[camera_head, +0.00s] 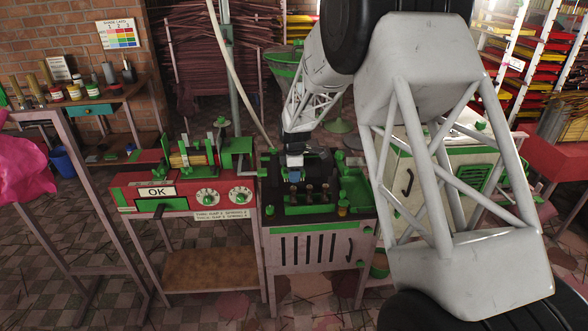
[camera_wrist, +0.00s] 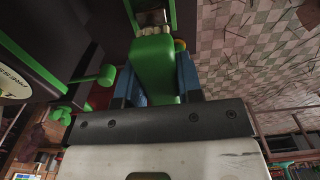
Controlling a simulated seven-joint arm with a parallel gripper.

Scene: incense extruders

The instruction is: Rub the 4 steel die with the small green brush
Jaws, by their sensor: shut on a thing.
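My gripper (camera_head: 294,174) is over the dark top of the green-trimmed extruder machine (camera_head: 315,246) in the head view. In the wrist view its blue fingers (camera_wrist: 158,80) are shut on the small green brush (camera_wrist: 153,58), one finger on each side of the green body. Pale bristles show at the brush's far end, close to a dark and metallic part (camera_wrist: 153,17). Several small upright metal pieces, perhaps the steel dies (camera_head: 309,193), stand in a row just below my gripper in the head view. I cannot tell whether the bristles touch one.
A red bench (camera_head: 180,195) with an OK panel and two dials stands left of the machine. Green knobs (camera_wrist: 107,75) stick out left of the brush in the wrist view. A pale cabinet (camera_head: 405,165) stands to the right, partly behind my arm. Tiled floor lies open in front.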

